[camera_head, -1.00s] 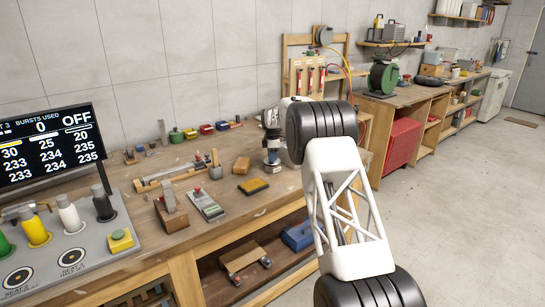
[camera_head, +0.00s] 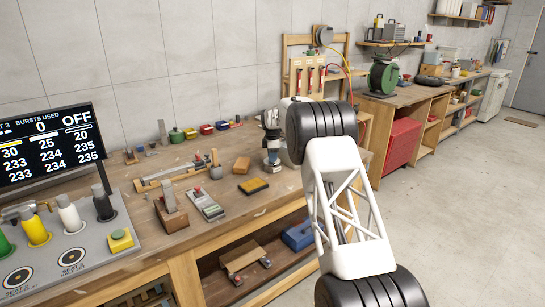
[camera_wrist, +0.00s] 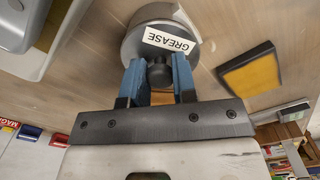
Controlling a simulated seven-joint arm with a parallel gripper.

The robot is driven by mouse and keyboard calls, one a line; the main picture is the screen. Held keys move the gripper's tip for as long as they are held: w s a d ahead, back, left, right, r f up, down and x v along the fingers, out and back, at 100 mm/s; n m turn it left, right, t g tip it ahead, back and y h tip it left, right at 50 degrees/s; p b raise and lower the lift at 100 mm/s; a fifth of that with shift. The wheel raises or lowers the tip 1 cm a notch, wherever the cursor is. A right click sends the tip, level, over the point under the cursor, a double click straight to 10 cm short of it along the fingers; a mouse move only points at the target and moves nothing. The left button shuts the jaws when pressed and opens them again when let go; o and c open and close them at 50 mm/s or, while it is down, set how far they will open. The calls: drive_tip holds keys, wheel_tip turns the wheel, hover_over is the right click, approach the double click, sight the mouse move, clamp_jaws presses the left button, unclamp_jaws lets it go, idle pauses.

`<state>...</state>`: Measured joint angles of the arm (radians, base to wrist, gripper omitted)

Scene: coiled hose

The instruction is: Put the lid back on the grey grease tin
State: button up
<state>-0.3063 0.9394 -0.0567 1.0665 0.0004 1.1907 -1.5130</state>
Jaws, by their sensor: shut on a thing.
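The grey grease tin (camera_head: 272,165) stands upright on the bench, below my gripper (camera_head: 271,142). In the wrist view the round grey tin (camera_wrist: 143,36) carries a white GREASE label and lies just beyond the fingertips. My gripper (camera_wrist: 158,78) has two blue fingers shut on the dark knob (camera_wrist: 158,72) of the lid. The lid is in line with the tin. The fingers and knob hide much of the lid's edge, so I cannot tell whether it is seated or slightly above the rim.
A yellow-topped dark pad (camera_head: 254,187) lies in front of the tin, and a tan block (camera_head: 242,165) stands to its left.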

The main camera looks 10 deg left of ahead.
idle(0.9)
drive_tip(key=o, duration=1.5)
drive_tip(key=shift+c, duration=0.2)
drive_tip(key=shift+r, duration=3.45)
clamp_jaws()
drive_tip(key=shift+f, duration=2.45)
